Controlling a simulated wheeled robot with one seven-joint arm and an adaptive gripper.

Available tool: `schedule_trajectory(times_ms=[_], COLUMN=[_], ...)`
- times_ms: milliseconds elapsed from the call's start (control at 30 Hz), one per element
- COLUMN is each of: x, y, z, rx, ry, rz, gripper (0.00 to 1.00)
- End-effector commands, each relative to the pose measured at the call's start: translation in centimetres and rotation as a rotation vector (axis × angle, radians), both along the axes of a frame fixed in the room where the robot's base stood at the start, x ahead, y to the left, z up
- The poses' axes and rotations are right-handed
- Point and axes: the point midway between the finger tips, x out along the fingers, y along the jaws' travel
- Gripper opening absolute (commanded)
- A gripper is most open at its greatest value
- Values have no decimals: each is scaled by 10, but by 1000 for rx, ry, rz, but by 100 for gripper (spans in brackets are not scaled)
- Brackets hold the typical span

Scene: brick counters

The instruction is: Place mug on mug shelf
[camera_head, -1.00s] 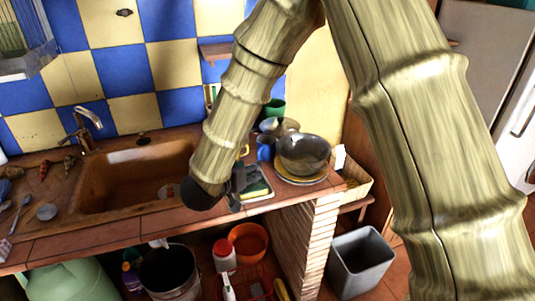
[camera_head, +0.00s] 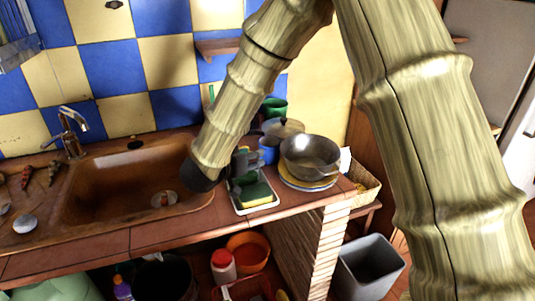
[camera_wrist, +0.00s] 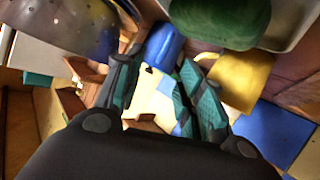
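A blue mug (camera_head: 268,150) stands on the counter left of a metal colander; it also shows beyond my fingers in the wrist view (camera_wrist: 163,45). A green mug (camera_head: 275,107) stands behind it. A small wooden shelf (camera_head: 217,48) is on the tiled wall, empty where visible.
The colander (camera_head: 311,155) sits on stacked plates (camera_head: 308,183) at the counter's right end. A white tray (camera_head: 256,207) with a sponge lies in front of my gripper. A lidded pot (camera_head: 284,127) stands behind. The brown sink (camera_head: 130,185) is to the left.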

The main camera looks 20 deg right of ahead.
Motion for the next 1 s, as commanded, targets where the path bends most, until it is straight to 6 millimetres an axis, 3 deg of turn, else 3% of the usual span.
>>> schedule_trajectory(times_ms=[433,733,933,1000], x=[32,35,35,35], y=[-28,-32,-31,-31], z=[-15,-18,-18,-17], rx=[2,0,0,0], ry=[-1,-1,-1,-1], rz=[2,4,4,4], gripper=[39,39,2,0])
